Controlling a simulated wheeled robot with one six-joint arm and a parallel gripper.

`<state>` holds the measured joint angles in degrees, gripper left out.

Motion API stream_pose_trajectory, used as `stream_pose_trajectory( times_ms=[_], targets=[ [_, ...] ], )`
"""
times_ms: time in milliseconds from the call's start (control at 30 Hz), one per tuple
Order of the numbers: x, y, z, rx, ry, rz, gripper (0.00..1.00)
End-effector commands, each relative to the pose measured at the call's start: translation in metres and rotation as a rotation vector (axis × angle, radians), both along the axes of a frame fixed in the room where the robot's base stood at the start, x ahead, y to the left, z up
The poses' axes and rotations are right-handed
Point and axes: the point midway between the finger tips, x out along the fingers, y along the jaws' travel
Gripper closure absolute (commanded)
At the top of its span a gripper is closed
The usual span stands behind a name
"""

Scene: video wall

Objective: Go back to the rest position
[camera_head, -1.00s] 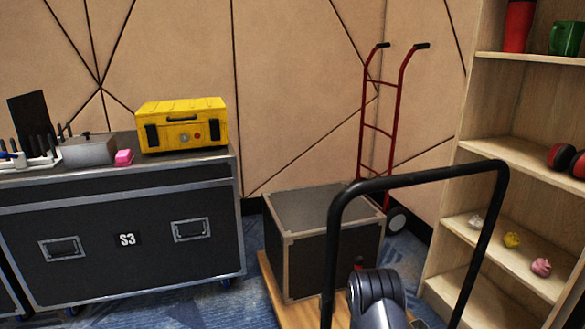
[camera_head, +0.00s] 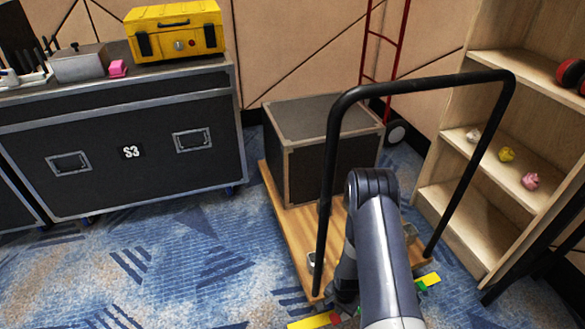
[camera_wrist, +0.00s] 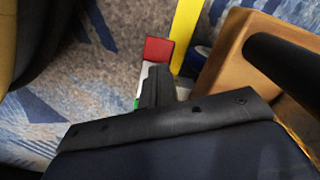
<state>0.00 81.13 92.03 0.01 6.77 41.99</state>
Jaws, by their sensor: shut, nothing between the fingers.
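My gripper (camera_wrist: 155,88) shows in the wrist view as a dark, narrow pair of fingers, shut and empty. It points at the floor, where a red block-like patch (camera_wrist: 158,49) and a yellow strip (camera_wrist: 186,35) show just beyond it. I cannot tell whether the red patch is touching it. In the head view my arm reaches up beside the black hoop handle (camera_head: 425,87) of a wooden platform cart (camera_head: 276,190); the gripper itself is hidden there.
A black case (camera_head: 305,120) sits on the cart. A large S3 flight case (camera_head: 110,180) at left carries a yellow toolbox (camera_head: 176,30). A wooden shelf (camera_head: 470,200) stands close on the right. Blue carpet (camera_head: 190,260) is open at front left.

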Motion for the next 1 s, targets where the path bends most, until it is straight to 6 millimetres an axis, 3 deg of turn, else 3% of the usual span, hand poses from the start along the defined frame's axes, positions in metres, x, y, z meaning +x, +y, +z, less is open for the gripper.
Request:
stream_pose_trajectory(
  times_ms=[33,300,833,1000],
  targets=[
    [0.000,0.000,0.012,0.000,0.001,0.000,1.00],
    [-0.001,0.000,0.038,0.000,0.001,0.000,1.00],
    [-0.001,0.000,0.042,0.001,0.002,-0.001,1.00],
    [-0.003,-0.004,0.052,0.000,0.006,-0.005,1.00]
  ],
)
